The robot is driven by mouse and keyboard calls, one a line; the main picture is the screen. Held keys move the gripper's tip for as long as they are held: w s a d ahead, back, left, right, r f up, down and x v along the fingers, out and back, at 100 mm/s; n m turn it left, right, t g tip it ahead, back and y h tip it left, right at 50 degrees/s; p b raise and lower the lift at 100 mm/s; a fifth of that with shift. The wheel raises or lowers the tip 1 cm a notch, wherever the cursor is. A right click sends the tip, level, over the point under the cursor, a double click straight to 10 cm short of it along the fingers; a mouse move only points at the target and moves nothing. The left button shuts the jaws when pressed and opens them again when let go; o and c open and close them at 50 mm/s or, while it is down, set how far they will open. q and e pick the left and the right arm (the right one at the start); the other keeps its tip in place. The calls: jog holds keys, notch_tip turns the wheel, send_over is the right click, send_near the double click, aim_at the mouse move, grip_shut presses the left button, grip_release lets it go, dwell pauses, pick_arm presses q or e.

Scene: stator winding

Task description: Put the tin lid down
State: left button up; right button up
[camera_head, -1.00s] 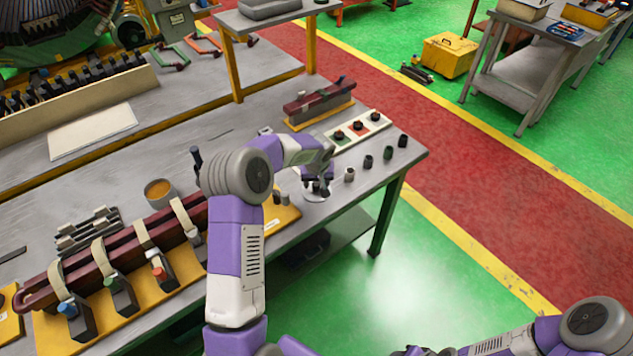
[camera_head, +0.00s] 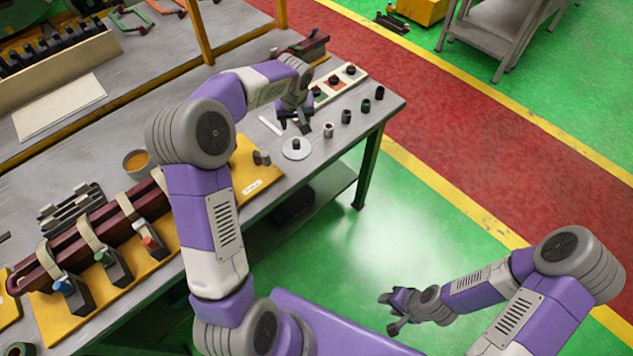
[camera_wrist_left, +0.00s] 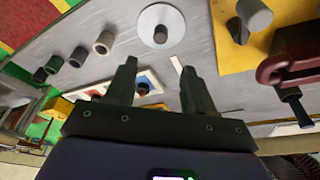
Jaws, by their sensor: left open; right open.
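The tin lid (camera_head: 296,148), a round pale disc with a small knob in its middle, lies flat on the grey workbench near its front edge. It also shows in the left wrist view (camera_wrist_left: 161,28), ahead of my fingers. My left gripper (camera_head: 294,126) is open and empty, just behind the lid and apart from it; its two fingers (camera_wrist_left: 157,68) are spread. The open tin (camera_head: 137,162) with orange-brown contents stands further left on the bench. My right gripper (camera_head: 388,312) is open and empty over the green floor, away from the bench.
A row of small dark and grey cylinders (camera_head: 346,116) stands right of the lid. A pale tray with buttons (camera_head: 334,81) lies behind them. A yellow board (camera_head: 250,185) with a grey part is to the left. A thin white strip (camera_head: 270,125) lies near the lid.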

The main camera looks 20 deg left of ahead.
pick_arm(q)
jog(key=s+d+f+m+h, duration=0.1)
jog(key=s+d+f+h, duration=0.1)
jog(key=s+d+f, duration=0.35)
jog(key=s+d+f+m+g+h, duration=0.1)
jog(key=s+d+f, duration=0.1)
jog(key=d+f, duration=0.55)
jog(key=s+d+f+m+h, duration=0.2)
jog(key=s+d+f, duration=0.2)
jog(key=f, duration=0.5)
jog(key=s+d+f, duration=0.3)
jog(key=s, duration=0.5)
jog(key=s+d+f+g, duration=0.1)
jog(key=s+d+f, duration=0.2)
jog(key=s, duration=0.5)
jog(key=shift+f+h, duration=0.2)
jog(key=shift+h, duration=0.2)
jog(key=shift+c, duration=0.3)
